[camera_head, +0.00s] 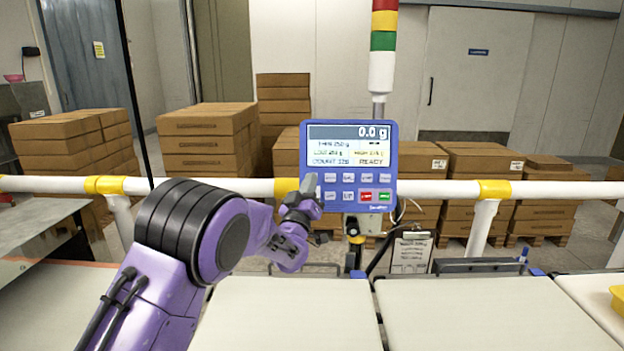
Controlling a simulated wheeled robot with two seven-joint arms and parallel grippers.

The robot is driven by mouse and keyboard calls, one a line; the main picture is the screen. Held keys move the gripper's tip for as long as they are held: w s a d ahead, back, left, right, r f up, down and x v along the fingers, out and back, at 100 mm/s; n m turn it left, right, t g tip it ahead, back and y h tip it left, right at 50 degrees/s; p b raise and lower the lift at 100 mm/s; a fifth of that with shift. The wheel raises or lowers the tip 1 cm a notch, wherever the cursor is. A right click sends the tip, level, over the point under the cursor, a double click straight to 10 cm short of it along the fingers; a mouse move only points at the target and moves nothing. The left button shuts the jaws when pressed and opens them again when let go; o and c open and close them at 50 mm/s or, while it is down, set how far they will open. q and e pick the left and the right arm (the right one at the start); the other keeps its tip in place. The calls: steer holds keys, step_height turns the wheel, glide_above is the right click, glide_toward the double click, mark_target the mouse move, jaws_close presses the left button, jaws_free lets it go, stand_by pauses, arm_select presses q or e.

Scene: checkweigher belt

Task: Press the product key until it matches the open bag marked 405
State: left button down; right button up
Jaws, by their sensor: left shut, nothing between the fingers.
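A blue checkweigher panel (390,190) is mounted behind the belts. Its screen (348,146) shows 0.0 g at the top, READY at lower right, and smaller lines too fine to read surely; one looks like a product line with 250 g. Below it are two rows of keys, mostly pale, with a red key (365,196) and a green key (384,196) at lower right. My left gripper (309,184) is shut and empty, its tip in front of the panel's lower left edge, covering part of it. I cannot tell whether it touches a key. No bag marked 405 is visible.
A white rail (448,189) with yellow joints crosses behind the belts. Pale belts (475,315) in front are bare. A yellow object (617,298) is cut off at the right edge. A clipboard (411,254) hangs below the panel. Stacked cartons (207,140) stand behind the rail.

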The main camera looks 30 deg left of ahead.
arm_select(q)
steer(key=s, duration=0.1)
steer(key=s+d+r, duration=0.1)
steer(key=s+d, duration=0.1)
steer(key=s, duration=0.1)
steer(key=shift+r, duration=0.2)
steer(key=shift+a+f, duration=0.1)
stand_by(1.5)
